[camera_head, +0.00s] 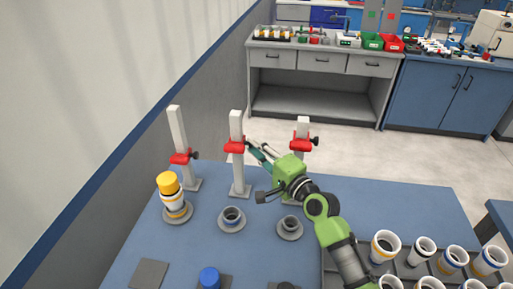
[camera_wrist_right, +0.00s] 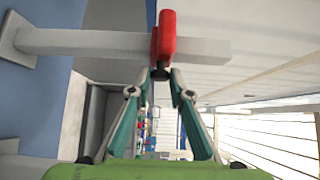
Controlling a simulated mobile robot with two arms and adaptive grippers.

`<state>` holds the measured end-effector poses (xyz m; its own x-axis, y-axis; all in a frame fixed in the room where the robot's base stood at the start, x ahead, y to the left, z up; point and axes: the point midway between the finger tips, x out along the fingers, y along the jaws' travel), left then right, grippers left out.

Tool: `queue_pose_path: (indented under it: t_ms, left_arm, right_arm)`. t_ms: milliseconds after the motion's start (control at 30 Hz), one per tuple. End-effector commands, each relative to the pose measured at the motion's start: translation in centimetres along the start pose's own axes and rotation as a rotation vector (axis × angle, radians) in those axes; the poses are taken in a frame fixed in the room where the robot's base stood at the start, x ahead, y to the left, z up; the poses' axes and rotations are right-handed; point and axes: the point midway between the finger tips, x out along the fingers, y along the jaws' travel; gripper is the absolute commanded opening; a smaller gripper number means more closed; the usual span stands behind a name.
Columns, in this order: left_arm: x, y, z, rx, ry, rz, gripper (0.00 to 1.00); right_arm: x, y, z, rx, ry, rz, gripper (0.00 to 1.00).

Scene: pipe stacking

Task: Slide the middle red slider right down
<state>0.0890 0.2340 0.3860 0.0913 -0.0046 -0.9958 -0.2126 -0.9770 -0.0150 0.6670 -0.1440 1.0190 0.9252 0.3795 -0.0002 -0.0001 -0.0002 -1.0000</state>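In the right wrist view, the red slider (camera_wrist_right: 166,36) wraps the post (camera_wrist_right: 95,42), which lies across the picture. Its black knob (camera_wrist_right: 160,73) shows between the tips of my right gripper (camera_wrist_right: 160,80). The fingers look apart, with small gaps beside the knob. My left gripper is not in view.
Left (camera_head: 180,158) and right (camera_head: 302,138) red sliders sit on neighbouring posts.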

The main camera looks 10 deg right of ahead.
Motion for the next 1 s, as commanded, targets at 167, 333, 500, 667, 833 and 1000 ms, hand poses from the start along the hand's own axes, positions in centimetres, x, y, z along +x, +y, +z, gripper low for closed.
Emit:
queue_pose_path:
  t_ms: [167, 333, 500, 667, 833, 1000]
  left_arm:
    - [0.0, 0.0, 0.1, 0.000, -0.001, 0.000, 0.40]
    - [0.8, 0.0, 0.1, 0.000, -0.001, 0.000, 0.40]
    - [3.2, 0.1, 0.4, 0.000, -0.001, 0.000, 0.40]
    - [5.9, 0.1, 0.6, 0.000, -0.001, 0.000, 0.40]
    - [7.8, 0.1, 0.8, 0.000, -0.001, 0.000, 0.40]
    - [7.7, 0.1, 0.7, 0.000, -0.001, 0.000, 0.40]
  right_arm:
    - [0.0, 0.0, 0.0, 0.000, 0.000, 0.000, 0.00]
    - [0.0, 1.0, 0.0, 0.000, 0.000, 0.001, 0.00]
    - [-0.1, 4.2, 0.0, -0.001, 0.000, 0.007, 0.00]
    - [-0.1, 7.8, 0.1, -0.001, -0.002, 0.011, 0.00]
    - [-0.1, 10.3, 0.1, 0.001, -0.003, 0.013, 0.00]
    - [-0.1, 10.5, 0.1, 0.000, -0.002, 0.014, 0.00]
